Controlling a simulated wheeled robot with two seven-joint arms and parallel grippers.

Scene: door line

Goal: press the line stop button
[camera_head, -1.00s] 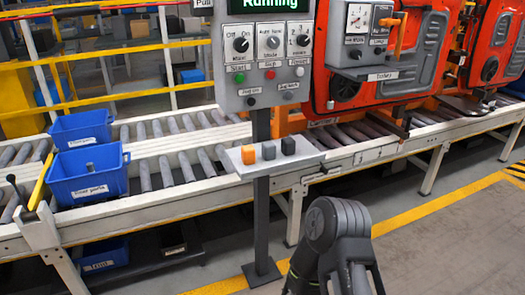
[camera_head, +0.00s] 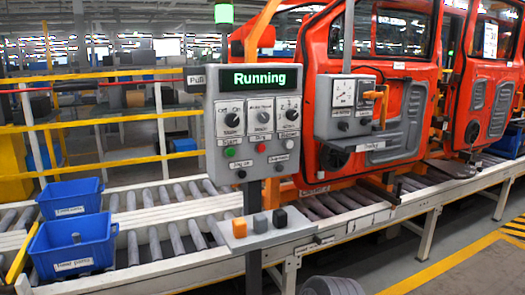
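The control panel (camera_head: 254,160) stands on a post in the middle of the head view, its green-lit display (camera_head: 260,79) reading "Running". Below its row of knobs are a green button (camera_head: 231,152), a small red button (camera_head: 261,148) in the middle and a pale button (camera_head: 288,144) to the right. The red button is the likely line stop button, though the label above it is too small to read surely. Nothing touches the panel. Neither gripper shows; only a grey rounded part of my arm is at the bottom edge.
A small shelf (camera_head: 299,229) below the panel bears orange, grey and dark blocks. Orange-red car doors (camera_head: 318,40) and a second control box (camera_head: 325,125) are right of the panel. A lit green lamp (camera_head: 223,14) is above.

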